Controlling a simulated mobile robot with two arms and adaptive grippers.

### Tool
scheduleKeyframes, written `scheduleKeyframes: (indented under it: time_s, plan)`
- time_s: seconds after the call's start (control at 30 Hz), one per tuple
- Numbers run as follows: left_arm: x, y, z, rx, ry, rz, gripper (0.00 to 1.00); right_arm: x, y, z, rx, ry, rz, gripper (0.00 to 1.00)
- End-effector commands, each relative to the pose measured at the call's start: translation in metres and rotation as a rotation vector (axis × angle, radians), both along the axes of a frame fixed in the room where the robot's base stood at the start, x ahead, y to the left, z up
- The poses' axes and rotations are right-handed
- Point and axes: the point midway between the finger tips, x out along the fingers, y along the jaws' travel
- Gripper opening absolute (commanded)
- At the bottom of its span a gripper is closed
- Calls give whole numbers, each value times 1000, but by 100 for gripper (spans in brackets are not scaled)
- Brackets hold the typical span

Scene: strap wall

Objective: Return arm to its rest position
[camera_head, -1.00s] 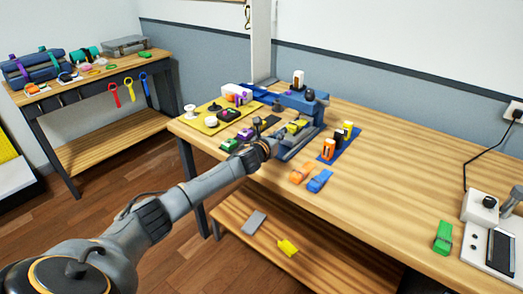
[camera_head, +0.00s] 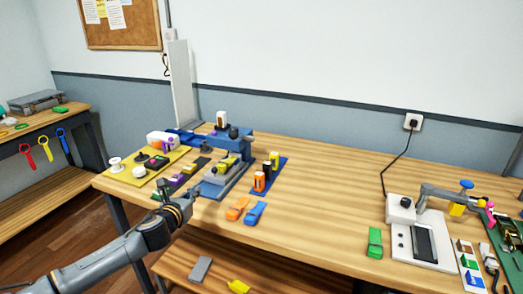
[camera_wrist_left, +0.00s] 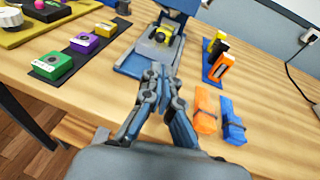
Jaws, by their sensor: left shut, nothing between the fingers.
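My left gripper (camera_head: 181,205) is at the front edge of the wooden table (camera_head: 318,203), its arm coming in from the lower left. In the left wrist view the left gripper (camera_wrist_left: 157,75) has its fingers together with nothing between them. It is in front of a blue and grey fixture (camera_head: 211,186) that holds a yellow and black piece (camera_wrist_left: 161,36). I cannot tell from these views whether the fingers touch the fixture. My right gripper is not in view.
An orange strap (camera_head: 237,209) and a blue strap (camera_head: 255,213) lie right of the gripper. A dark strip with green, purple and yellow blocks (camera_wrist_left: 83,44) is to its left. A green block (camera_head: 375,243) and a grey device (camera_head: 423,245) are at the right. A lower shelf (camera_head: 262,270) runs below.

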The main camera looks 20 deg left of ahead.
Motion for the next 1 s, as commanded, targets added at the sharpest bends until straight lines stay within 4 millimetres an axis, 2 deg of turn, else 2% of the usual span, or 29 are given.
scheduleKeyframes:
  time_s: [0.13, 0.27, 0.37, 0.43, 0.5, 0.6, 0.8, 1.0]
  plan:
    - [-5, -11, -10, -58, 10, 8, 0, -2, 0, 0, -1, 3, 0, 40]
    - [-29, -50, -46, -334, 54, 77, 0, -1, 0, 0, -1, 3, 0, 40]
    - [-71, -94, -86, -699, 118, 214, 0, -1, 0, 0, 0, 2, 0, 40]
    - [-109, -123, -111, -983, 167, 361, 0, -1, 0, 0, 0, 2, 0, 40]
    - [-150, -146, -132, -1256, 208, 541, 0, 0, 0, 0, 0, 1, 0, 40]
    - [-205, -168, -151, -1562, 236, 808, 0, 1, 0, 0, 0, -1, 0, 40]
    - [-284, -189, -165, -1906, 217, 1238, 0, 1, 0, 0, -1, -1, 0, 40]
    - [-343, -201, -167, -2089, 146, 1592, 0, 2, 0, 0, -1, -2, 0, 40]
